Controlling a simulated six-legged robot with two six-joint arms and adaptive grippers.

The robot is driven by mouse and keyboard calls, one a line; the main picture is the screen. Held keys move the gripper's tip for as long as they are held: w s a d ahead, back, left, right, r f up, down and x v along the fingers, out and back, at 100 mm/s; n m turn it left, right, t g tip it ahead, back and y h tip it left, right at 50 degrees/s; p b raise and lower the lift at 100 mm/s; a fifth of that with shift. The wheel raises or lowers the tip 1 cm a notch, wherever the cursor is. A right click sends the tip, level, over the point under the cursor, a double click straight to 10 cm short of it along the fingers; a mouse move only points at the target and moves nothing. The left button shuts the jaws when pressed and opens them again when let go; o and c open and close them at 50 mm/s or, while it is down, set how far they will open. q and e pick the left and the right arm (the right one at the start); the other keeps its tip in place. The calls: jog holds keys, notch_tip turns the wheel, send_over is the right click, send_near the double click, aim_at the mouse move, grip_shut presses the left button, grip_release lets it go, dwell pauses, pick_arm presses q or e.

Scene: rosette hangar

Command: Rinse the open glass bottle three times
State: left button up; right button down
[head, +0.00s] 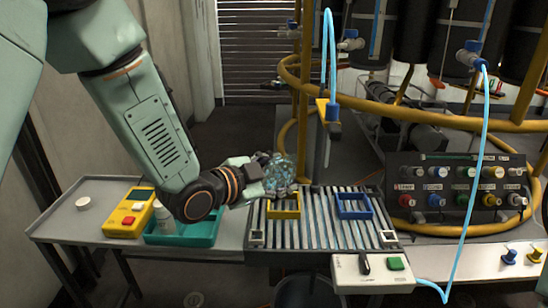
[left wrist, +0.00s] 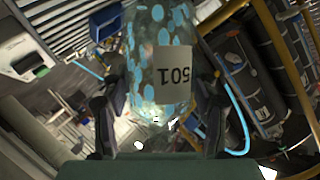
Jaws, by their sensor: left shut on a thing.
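The glass bottle (head: 280,172), clear with bluish patches, is in my left gripper (head: 260,176) above the slatted grate, just over the yellow frame. A light blue hose (head: 329,45) curves over to a yellow and blue spout (head: 327,110) on a post, behind and to the right of the bottle. My right gripper is not in view.
The grate (head: 318,232) bears a yellow frame (head: 284,213) and a blue frame (head: 354,214). A white switch box (head: 372,270) is in front. A side table at left holds a teal tray (head: 190,238) with a small white bottle, and a yellow device (head: 128,214). Yellow pipes stand behind.

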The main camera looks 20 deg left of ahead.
pick_arm(q)
jog(key=shift+s+d+r+n+g+h+p, duration=0.3)
jog(key=shift+r+n+p, duration=0.55)
jog(key=shift+p, duration=1.05)
jog(key=shift+s+d+r+n+g+h+p, duration=0.3)
jog(key=shift+r+n+p, duration=0.25)
jog(key=shift+r+p, duration=0.9)
jog(key=shift+s+d+r+n+g+h+p, duration=0.2)
jog(key=shift+d+r+n+g+h+p, duration=0.35)
jog(key=shift+p, duration=1.75)
jog(key=shift+s+r+n+p, duration=0.2)
jog(key=shift+r+n+p, duration=0.35)
jog(key=shift+p, duration=0.5)
jog(key=shift+f, duration=0.2)
